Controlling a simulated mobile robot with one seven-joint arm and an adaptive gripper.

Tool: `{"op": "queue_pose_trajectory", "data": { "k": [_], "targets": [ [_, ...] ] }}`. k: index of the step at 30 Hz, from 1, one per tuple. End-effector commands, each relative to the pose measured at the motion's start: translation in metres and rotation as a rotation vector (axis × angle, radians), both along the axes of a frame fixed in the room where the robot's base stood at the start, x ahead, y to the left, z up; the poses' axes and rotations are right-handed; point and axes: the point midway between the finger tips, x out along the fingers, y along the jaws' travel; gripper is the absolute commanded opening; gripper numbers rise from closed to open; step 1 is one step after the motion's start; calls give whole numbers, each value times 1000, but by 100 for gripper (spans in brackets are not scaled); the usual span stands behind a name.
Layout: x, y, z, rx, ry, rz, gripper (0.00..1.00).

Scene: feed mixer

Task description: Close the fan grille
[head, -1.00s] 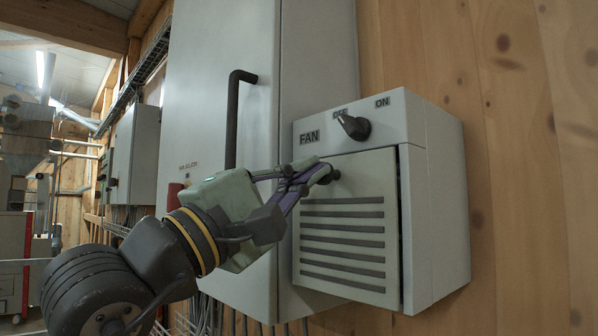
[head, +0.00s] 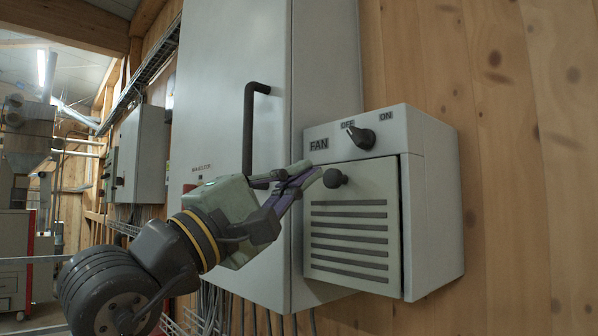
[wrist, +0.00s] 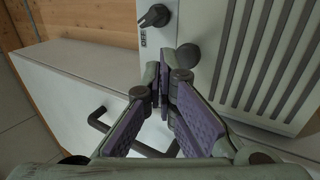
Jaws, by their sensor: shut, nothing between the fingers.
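The fan grille (head: 348,240) is a pale slatted panel on the front of the grey fan box. It sits close to the box front, with a narrow dark gap along its right edge; I cannot tell whether it is fully shut. Its round dark knob (head: 334,178) is at the upper left and also shows in the wrist view (wrist: 187,55). The slats (wrist: 262,60) fill the right of the wrist view. My gripper (head: 314,174) is shut and empty, its tips just left of the knob. In the wrist view my gripper (wrist: 165,70) has its fingertips beside the knob.
A rotary switch (head: 361,137) sits above the grille between OFF and ON, pointing toward OFF. A tall grey cabinet (head: 225,90) with a black bar handle (head: 250,130) stands left of the box, behind my gripper. Wooden wall (head: 530,150) is on the right.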

Motion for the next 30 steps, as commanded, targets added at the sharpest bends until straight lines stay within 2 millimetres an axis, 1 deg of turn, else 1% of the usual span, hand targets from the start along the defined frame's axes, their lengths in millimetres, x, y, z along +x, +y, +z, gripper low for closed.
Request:
{"op": "queue_pose_trajectory", "data": {
  "k": [2,3,9,12,15,21,26,28,29,30],
  "targets": [
    [5,1,0,-2,2,-1,0],
    [-5,11,-3,-4,-2,2,0],
    [-39,44,-3,-2,-2,2,0],
    [-52,56,-2,-1,-2,1,0],
    [-60,65,-1,-1,-1,0,0],
    [-67,72,0,-1,1,0,0],
    [-67,74,0,-2,-5,6,0],
    [-64,84,-1,-11,-43,50,0],
    [-62,92,-1,-16,-73,88,0],
    [-59,108,-2,-25,-128,160,0]
  ]
}}
